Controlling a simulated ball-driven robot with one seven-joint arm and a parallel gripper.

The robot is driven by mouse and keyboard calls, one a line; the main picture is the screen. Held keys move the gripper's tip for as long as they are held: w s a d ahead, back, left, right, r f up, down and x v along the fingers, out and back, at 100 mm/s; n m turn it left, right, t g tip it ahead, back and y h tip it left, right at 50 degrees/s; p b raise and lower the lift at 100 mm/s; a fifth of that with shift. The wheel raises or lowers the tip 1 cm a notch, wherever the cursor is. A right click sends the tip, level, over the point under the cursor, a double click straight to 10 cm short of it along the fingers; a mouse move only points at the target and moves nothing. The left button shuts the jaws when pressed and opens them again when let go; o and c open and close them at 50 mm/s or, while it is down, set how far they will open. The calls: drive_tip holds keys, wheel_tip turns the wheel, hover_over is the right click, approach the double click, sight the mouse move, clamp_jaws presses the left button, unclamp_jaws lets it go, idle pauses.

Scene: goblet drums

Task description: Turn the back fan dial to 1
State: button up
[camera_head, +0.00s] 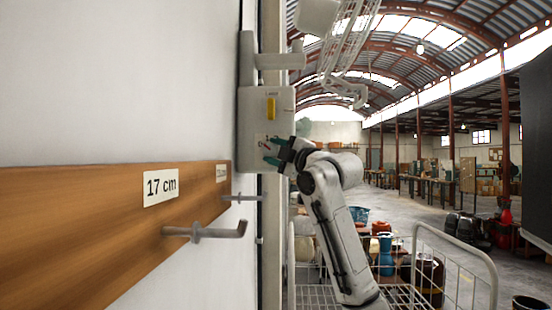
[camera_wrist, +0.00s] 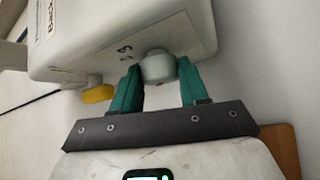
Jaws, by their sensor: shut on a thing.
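The back fan control is a white box (camera_head: 255,110) on the wall in the head view, with a yellow part (camera_head: 271,109) on its front. In the wrist view, the same white box (camera_wrist: 110,30) fills the top, with a partly cut-off label beginning "Back" (camera_wrist: 50,15) at the left. A round pale grey dial (camera_wrist: 157,67) stands out from a plate with small dark numbers, too blurred to read surely. My gripper (camera_wrist: 158,78) has its green fingers on either side of the dial and is shut on it. In the head view, my gripper (camera_head: 274,150) hides the dial.
A wooden board (camera_head: 100,235) marked "17 cm" runs along the wall, with grey hooks (camera_head: 210,231) jutting out. A white wire cart (camera_head: 455,262) stands below and right of my arm, with a blue vase (camera_head: 385,255) near it. Open floor lies farther right.

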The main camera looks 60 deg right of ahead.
drive_tip(key=m+h+b, duration=0.1)
drive_tip(key=f+m+t+h+b, duration=0.1)
drive_tip(key=m, duration=0.1)
drive_tip(key=shift+w+a, duration=0.1)
drive_tip(key=shift+w, duration=0.1)
drive_tip(key=shift+m+t+h+b, duration=0.3)
drive_tip(key=shift+m+h+b, duration=0.3)
drive_tip(key=shift+m+h, duration=0.85)
drive_tip(key=shift+m, duration=0.55)
drive_tip(key=o, duration=1)
drive_tip(key=shift+r, duration=0.1)
drive_tip(key=shift+o, duration=0.2)
drive_tip(key=b+v, duration=0.2)
drive_tip(key=v, duration=0.8)
drive_tip(key=shift+s+a, duration=0.25)
drive_tip(key=shift+s, duration=0.05)
drive_tip(key=shift+f, duration=0.2)
